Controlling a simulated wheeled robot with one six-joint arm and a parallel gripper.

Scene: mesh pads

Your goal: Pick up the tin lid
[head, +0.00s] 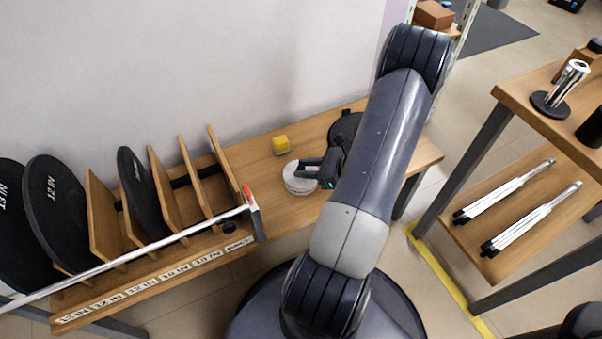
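A round white tin-like thing (293,185) sits on the wooden bench top, left of my arm. Its pale round top looks like the tin lid, but the view is too small to tell lid from body. My gripper (312,172) is at its right side, with the dark fingers over or against its upper right part. I cannot tell whether they touch it, or whether they are open or shut. The gripper hides part of the white thing.
A wooden rack (165,190) with black discs and a metal bar stands left. A black round object (341,126) is partly behind my arm. A wooden shelf unit (520,105) stands right.

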